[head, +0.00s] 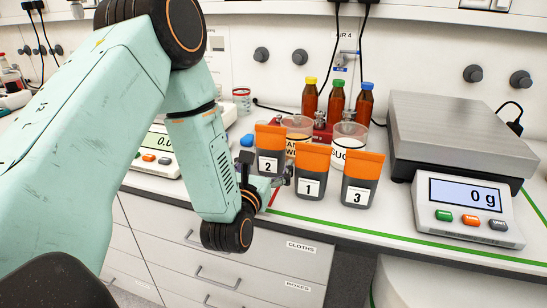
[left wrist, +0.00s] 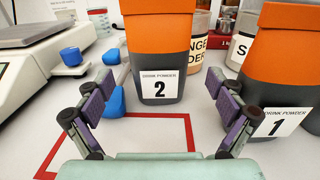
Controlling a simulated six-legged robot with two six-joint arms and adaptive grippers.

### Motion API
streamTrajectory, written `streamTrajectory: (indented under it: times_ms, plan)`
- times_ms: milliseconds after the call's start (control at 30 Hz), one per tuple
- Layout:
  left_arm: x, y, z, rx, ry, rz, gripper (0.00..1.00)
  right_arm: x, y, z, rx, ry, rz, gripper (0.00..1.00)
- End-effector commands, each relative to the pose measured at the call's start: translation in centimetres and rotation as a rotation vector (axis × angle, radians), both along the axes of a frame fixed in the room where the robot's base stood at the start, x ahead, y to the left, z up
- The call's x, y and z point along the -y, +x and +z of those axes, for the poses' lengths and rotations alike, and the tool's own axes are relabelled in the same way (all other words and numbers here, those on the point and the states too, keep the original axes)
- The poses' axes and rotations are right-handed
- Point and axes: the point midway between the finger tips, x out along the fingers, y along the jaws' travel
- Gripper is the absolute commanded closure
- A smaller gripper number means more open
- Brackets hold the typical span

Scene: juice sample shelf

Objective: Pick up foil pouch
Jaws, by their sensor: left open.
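Three grey pouches with orange tops and "drink powder" labels stand upright on the bench. Pouch 2 (head: 270,160) is at the left, pouch 1 (head: 311,185) in the middle and pouch 3 (head: 358,194) at the right. My left gripper (head: 266,168) is open and empty at the near side of pouch 2. In the left wrist view its fingers (left wrist: 160,88) are spread, with pouch 2 (left wrist: 157,75) ahead between them, still beyond the tips. Pouch 1 (left wrist: 272,118) stands close beside the right finger there. My right gripper is not in view.
Two labelled tubs (head: 349,133) and several brown bottles (head: 336,101) stand behind the pouches. A large scale (head: 470,203) is at the right, a smaller one (head: 155,158) at the left. A red outline (left wrist: 70,131) and blue items (left wrist: 71,57) are on the bench.

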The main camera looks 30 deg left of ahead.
Motion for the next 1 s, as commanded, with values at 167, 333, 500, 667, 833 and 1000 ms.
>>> streamTrajectory:
  times_ms: [167, 333, 500, 667, 833, 1000]
  plan:
    - [-0.5, 2.5, -0.1, 0.002, 0.002, -0.001, 0.06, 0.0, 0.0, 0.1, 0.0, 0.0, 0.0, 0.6]
    - [-1.1, 4.5, -0.1, 0.001, 0.0, -0.002, 0.06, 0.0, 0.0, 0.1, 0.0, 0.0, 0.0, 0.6]
    - [-1.2, 5.1, -0.1, -0.001, 0.0, -0.004, 0.06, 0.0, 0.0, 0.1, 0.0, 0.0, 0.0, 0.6]
    - [-1.2, 5.1, -0.1, -0.001, 0.0, -0.004, 0.07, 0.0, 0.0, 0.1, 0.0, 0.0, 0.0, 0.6]
    - [-1.2, 5.0, -0.1, -0.001, 0.0, -0.004, 0.22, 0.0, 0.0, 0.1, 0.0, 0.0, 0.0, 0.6]
    - [-1.2, 5.0, -0.1, -0.001, 0.0, -0.004, 0.36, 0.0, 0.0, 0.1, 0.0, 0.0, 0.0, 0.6]
